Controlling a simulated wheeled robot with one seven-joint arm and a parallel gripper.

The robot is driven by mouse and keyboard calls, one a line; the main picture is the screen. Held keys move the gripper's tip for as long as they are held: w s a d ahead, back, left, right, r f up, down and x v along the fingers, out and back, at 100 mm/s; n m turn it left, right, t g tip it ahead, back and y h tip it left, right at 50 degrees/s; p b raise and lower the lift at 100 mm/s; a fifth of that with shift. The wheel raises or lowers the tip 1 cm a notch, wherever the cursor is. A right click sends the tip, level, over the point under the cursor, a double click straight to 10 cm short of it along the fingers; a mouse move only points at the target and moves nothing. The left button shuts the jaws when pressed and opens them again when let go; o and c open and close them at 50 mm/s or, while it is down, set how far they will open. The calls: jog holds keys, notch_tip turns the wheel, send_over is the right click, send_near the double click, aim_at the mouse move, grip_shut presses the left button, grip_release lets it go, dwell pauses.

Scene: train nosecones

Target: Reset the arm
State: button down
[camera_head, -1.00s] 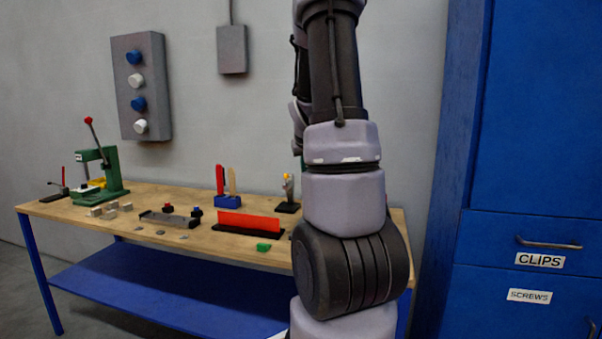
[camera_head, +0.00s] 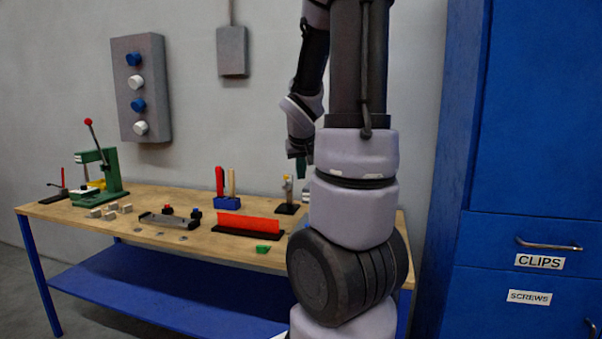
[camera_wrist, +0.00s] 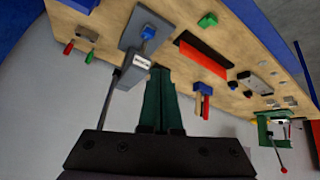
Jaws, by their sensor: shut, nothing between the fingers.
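My gripper (camera_wrist: 160,101) shows in the wrist view with its two green fingers side by side and shut, nothing between them. It points toward the workbench from above. In the head view my arm rises through the middle of the picture and bends over at the top. Its wrist end hangs down left of the upper arm, in front of the wall. The green fingers (camera_head: 302,167) show only in small part there, above the back right of the bench.
The wooden bench (camera_head: 180,238) holds a green press (camera_head: 112,172), a red block on a black base (camera_head: 248,223), a blue holder (camera_head: 227,203), a small green block (camera_head: 263,249) and several grey blocks. A grey button panel (camera_head: 119,77) is on the wall. A blue cabinet (camera_head: 535,120) stands right.

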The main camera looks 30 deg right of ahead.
jog(key=s+a+r+y, duration=0.2)
jog(key=s+a+r, duration=0.2)
jog(key=a, duration=0.3)
jog(key=s+a+r+y, duration=0.2)
jog(key=s+a+r, duration=0.2)
jog(key=s+a, duration=0.2)
jog(key=s+a+r+t+y, duration=0.1)
jog(key=s+a+r, duration=0.3)
jog(key=a, duration=0.6)
jog(key=shift+s+a+y, duration=0.25)
jog(key=shift+s+y, duration=0.35)
jog(key=shift+s, duration=0.35)
